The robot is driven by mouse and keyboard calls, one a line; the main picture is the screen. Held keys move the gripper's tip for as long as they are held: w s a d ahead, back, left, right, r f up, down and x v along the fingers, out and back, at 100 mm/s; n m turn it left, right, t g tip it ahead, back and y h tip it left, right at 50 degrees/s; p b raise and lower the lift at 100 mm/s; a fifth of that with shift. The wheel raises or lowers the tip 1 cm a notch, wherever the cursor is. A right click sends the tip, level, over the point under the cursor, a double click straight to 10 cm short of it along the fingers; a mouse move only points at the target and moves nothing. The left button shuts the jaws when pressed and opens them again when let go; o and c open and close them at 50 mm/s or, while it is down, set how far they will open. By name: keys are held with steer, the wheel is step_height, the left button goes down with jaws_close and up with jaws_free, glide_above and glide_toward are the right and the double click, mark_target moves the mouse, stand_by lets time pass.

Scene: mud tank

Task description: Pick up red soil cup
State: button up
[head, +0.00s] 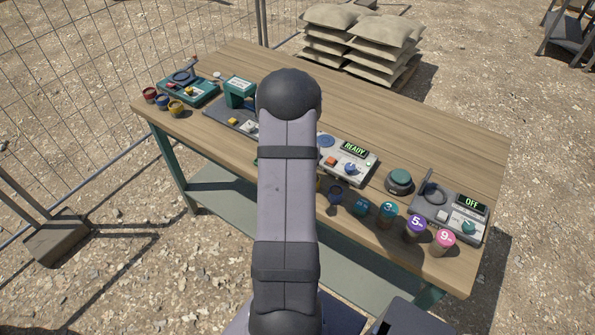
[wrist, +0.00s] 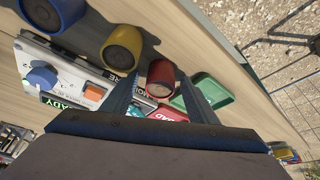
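The red cup (wrist: 160,79) with a dark brown opening shows in the wrist view, lying between and just beyond the two fingertips. My gripper (wrist: 158,88) is open, with one finger on each side of the cup and small gaps visible. I cannot tell how far the fingers reach down along it. In the head view this cup is hidden behind my arm.
A yellow cup (wrist: 121,48) and a blue cup (wrist: 52,13) stand left of the red one. A green tray (wrist: 208,93) lies to its right. A READY device (head: 346,161) and numbered cups (head: 415,227) share the table. Another red cup (head: 150,95) stands at the left end.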

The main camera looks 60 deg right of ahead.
steer(key=c, duration=1)
steer(key=shift+r, duration=0.1)
step_height(320, 180, up, 10)
steer(key=b, duration=0.2)
steer(key=shift+b, duration=0.3)
steer(key=d+p, duration=0.3)
steer(key=d, duration=0.2)
steer(key=d+p, duration=0.2)
steer(key=d, duration=0.3)
steer(key=d+p, duration=0.3)
steer(key=d, duration=0.3)
steer(key=shift+s+r+p, duration=0.35)
steer(key=shift+r, duration=0.05)
